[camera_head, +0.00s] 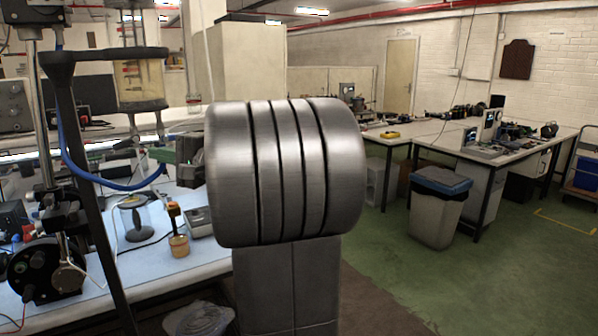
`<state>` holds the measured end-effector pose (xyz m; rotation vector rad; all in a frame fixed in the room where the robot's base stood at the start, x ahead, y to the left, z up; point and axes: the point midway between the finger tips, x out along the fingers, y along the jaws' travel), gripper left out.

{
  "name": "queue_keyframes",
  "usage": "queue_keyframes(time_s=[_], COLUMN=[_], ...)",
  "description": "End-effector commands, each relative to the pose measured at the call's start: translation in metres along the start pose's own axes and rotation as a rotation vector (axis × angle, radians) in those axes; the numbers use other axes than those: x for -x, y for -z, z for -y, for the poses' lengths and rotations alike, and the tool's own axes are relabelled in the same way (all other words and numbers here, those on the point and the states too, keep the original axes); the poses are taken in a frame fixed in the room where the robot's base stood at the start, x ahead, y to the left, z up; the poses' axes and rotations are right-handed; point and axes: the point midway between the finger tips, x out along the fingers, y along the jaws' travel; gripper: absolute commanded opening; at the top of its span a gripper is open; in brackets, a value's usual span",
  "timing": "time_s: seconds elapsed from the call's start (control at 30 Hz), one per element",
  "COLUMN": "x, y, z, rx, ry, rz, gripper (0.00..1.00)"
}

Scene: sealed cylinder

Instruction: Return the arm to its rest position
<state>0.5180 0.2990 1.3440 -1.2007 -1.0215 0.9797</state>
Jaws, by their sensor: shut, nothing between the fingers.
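My arm fills the middle of the head view as a thick grooved metal joint above a grey link. It hides part of the bench behind it. No fingers of my gripper can be made out.
A pale-blue-topped bench (150,268) with instruments lies at left. A blue tube (92,172) loops beside the dark frame. Green floor (470,270) is clear at the lower right.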

Motion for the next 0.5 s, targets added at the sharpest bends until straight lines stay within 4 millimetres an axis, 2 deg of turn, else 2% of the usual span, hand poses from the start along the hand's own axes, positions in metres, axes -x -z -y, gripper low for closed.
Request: queue_keyframes(time_s=[0.03, 0.3, 0.37, 0.5], x=[0.001, 0.009, 0.018, 0.036], y=[0.001, 0.003, 0.013, 0.021], z=[0.007, 0.012, 0.004, 0.007], rx=[0.007, 0.053, 0.055, 0.055], ry=[-0.011, -0.072, -0.071, -0.071], rz=[0.001, 0.019, 0.016, 0.016], gripper=[0.0, 0.0, 0.0, 0.0])
